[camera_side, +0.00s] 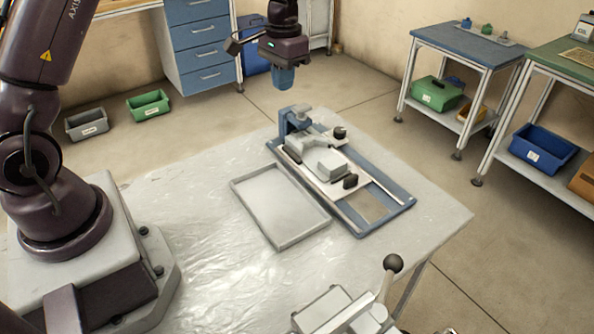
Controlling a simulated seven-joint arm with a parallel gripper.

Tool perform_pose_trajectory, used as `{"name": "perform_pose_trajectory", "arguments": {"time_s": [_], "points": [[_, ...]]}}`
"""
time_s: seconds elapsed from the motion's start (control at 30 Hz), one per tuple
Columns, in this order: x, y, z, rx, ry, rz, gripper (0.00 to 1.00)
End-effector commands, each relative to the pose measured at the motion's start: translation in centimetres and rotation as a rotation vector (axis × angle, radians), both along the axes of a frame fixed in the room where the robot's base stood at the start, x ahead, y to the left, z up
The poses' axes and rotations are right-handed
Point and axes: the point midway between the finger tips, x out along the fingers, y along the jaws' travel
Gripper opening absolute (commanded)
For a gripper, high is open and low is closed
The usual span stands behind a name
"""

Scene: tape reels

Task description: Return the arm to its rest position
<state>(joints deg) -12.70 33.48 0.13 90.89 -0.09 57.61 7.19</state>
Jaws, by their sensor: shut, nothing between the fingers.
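My gripper (284,78) hangs at the top middle of the side view, above and behind the far edge of the work table as seen here. Its blue fingers are together and hold nothing. It is apart from everything on the table. My arm rises from its base at the left and leaves the picture at the top.
A blue-framed fixture (398,203) with grey and white parts stands on the table (185,215). A shallow, empty grey tray (278,205) lies beside it. A lever device with a black knob (393,263) stands at the front edge. The table's left middle is clear.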

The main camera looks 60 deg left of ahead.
Motion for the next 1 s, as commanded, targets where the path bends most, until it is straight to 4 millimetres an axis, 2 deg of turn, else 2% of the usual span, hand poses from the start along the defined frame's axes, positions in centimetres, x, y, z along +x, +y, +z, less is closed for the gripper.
{"name": "perform_pose_trajectory", "arguments": {"time_s": [0.03, 0.1, 0.3, 0.43, 0.6, 0.7, 0.8, 1.0], "points": [[-1.4, -0.9, 1.7, 0.005, -0.020, 0.002, 0.00], [-3.4, -1.9, 3.6, 0.009, -0.042, 0.006, 0.00], [-9.7, -4.8, 8.2, 0.021, -0.132, 0.005, 0.00], [-14.0, -6.4, 10.2, 0.027, -0.202, -0.004, 0.00], [-19.2, -8.1, 11.6, 0.030, -0.307, -0.029, 0.00], [-21.5, -8.8, 12.1, 0.031, -0.371, -0.049, 0.00], [-23.1, -9.3, 12.6, 0.031, -0.430, -0.069, 0.00], [-23.8, -9.8, 14.2, 0.031, -0.521, -0.091, 0.00]]}}
